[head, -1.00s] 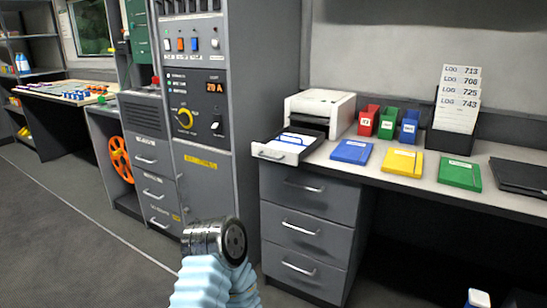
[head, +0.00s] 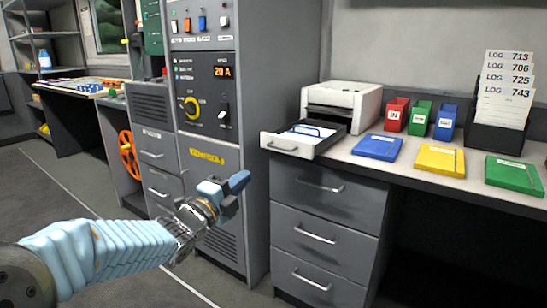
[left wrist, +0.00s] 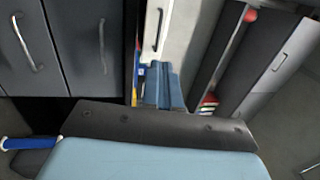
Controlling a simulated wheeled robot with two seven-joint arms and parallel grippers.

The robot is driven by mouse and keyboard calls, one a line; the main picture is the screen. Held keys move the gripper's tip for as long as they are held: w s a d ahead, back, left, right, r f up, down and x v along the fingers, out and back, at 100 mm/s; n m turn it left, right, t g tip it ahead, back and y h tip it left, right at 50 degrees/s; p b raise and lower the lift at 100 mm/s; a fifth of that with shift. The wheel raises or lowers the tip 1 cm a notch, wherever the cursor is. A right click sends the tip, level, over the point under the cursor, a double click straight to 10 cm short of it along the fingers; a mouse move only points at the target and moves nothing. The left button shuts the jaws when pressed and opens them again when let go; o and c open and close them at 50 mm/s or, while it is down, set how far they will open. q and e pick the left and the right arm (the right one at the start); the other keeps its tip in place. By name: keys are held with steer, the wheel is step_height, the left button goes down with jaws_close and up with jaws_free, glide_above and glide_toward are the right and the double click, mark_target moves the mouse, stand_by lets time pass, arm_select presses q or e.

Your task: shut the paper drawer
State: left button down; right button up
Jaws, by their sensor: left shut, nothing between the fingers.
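The paper drawer (head: 287,146) is pulled out from under the white printer (head: 342,103) on the desk, with white sheets and a blue item inside. My right gripper is in neither view.
Grey desk drawers (head: 318,237) stand below the paper drawer. The control cabinet (head: 207,130) rises to the left. Red, green and blue holders (head: 420,118), flat folders (head: 440,160) and a log rack (head: 497,125) occupy the desk. Floor in front is open.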

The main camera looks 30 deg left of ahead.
arm_select(q)
steer(key=a+p+x, duration=0.1)
steer(key=p+x, duration=0.1)
steer(key=x, duration=1.1)
steer(key=shift+d+f, duration=0.15)
steer(key=shift+d, duration=0.35)
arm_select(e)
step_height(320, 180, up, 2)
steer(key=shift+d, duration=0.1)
arm_select(q)
steer(key=shift+w, duration=0.15)
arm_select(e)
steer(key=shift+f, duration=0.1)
